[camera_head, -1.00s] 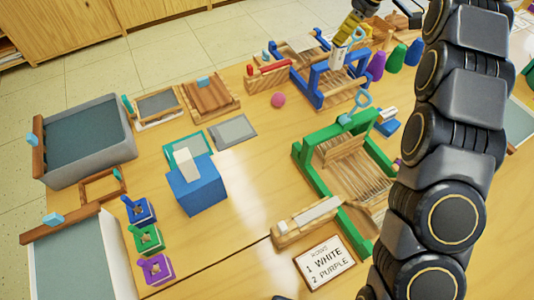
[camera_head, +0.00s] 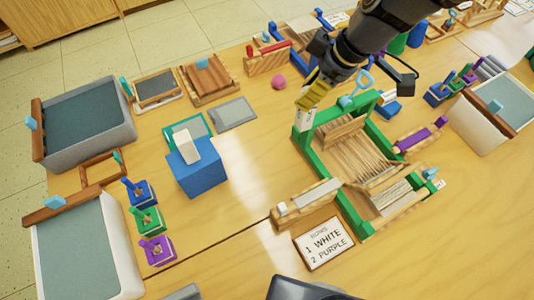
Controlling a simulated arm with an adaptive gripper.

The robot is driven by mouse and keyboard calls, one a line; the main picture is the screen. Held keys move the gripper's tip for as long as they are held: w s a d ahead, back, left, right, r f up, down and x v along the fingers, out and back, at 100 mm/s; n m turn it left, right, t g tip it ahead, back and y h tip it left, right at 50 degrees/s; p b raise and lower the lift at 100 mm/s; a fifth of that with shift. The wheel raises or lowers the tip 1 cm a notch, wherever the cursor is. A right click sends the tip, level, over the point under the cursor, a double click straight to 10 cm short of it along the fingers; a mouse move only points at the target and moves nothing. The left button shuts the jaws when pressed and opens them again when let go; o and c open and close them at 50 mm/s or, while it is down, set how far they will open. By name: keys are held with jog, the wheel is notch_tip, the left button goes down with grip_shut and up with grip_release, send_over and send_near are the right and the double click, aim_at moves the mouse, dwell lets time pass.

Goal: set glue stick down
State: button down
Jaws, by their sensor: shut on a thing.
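My gripper (camera_head: 309,101), with yellow fingers, is shut on a small white piece (camera_head: 303,119), which I take to be the glue stick. It hangs below the fingers, over or in front of the left back corner of the green-framed wooden loom (camera_head: 303,150). I cannot tell whether it touches the frame. The fingers hide its upper part. A card (camera_head: 324,243) reading "ROWS 1 WHITE 2 PURPLE" lies in front of the loom.
A blue box (camera_head: 200,180) with a white block (camera_head: 187,148) on top stands left of the loom. A pink ball (camera_head: 278,82) lies behind. Grey trays (camera_head: 83,118) and small coloured stands (camera_head: 148,221) fill the left. Bare table lies between the box and loom.

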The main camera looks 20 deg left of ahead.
jog(key=s+f+n, duration=0.1)
jog(key=s+f, duration=0.1)
jog(key=s, duration=0.6)
notch_tip(320, 180, down, 9)
jog(key=shift+w+a+f, duration=1.4)
jog(key=shift+w+f, duration=0.7)
jog(key=shift+f, duration=0.1)
jog(key=shift+w+a+f, duration=1.35)
jog(key=shift+w+f, duration=0.8)
jog(key=shift+w+a+f, duration=1.4)
jog(key=shift+w+f, duration=0.7)
jog(key=shift+f, duration=0.1)
jog(key=shift+f, duration=0.2)
jog(key=c, duration=1)
grip_release()
